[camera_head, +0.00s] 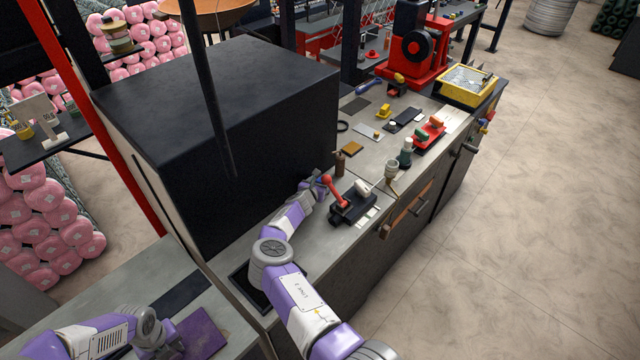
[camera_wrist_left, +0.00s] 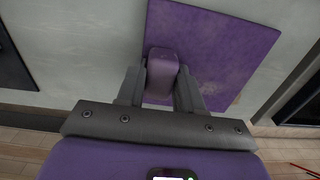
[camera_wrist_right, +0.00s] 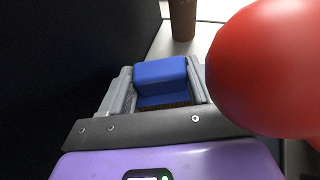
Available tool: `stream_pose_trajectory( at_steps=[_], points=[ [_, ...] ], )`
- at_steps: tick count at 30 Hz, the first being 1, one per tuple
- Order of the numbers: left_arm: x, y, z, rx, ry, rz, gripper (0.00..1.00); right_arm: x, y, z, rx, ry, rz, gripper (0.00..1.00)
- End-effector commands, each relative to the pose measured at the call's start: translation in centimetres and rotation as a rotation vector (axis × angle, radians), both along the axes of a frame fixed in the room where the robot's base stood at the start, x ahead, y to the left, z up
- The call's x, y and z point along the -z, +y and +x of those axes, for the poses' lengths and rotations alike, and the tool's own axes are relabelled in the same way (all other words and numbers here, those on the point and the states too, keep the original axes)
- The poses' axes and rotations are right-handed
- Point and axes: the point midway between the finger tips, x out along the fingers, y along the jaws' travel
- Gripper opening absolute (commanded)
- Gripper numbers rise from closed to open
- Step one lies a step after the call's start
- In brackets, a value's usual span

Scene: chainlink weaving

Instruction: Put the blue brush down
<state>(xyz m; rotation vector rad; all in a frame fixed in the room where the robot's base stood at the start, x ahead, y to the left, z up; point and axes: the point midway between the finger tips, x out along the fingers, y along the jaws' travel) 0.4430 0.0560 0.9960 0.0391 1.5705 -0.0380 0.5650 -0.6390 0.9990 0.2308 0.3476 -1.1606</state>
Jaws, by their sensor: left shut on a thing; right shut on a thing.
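The blue brush (camera_wrist_right: 160,75) is between the fingers of my right gripper (camera_wrist_right: 162,88), which is shut on its blue block; dark bristles show below. In the head view my right gripper (camera_head: 318,186) is low over the grey bench, beside the red-knobbed lever; the brush is too small to make out there. Whether the brush touches the bench is hidden. My left gripper (camera_wrist_left: 160,85) is shut on a purple block (camera_wrist_left: 162,60) over a flat purple square (camera_wrist_left: 215,45). I cannot tell whether block and square are one piece. The square also shows in the head view (camera_head: 203,335).
A red ball knob (camera_wrist_right: 262,68) is very close on the right of my right gripper; its lever stands on a black base (camera_head: 352,208). A brown bottle (camera_head: 340,165) stands just beyond. A large black box (camera_head: 220,120) walls off the left. Several small items crowd the bench behind.

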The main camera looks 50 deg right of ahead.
Motion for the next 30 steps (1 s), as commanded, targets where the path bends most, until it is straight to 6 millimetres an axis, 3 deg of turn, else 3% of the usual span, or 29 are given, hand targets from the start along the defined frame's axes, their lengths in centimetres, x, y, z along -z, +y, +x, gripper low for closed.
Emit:
stream_pose_trajectory(
  at_steps=[14,15,16,30],
  points=[
    [0.00,-0.02,0.00,0.000,0.000,0.000,0.05,0.55,-0.45,0.18,0.000,-0.001,-0.002,0.26],
    [0.00,-0.02,0.00,0.000,0.000,0.000,0.05,0.51,-0.44,0.18,0.000,-0.001,-0.002,0.68],
    [-0.01,-0.02,0.00,0.000,0.000,0.000,0.05,0.52,-0.44,0.18,0.000,0.000,-0.001,0.73],
    [-0.01,-0.02,0.01,0.000,0.000,0.000,0.05,0.24,0.29,0.01,-0.001,0.003,-0.001,0.73]
  ],
)
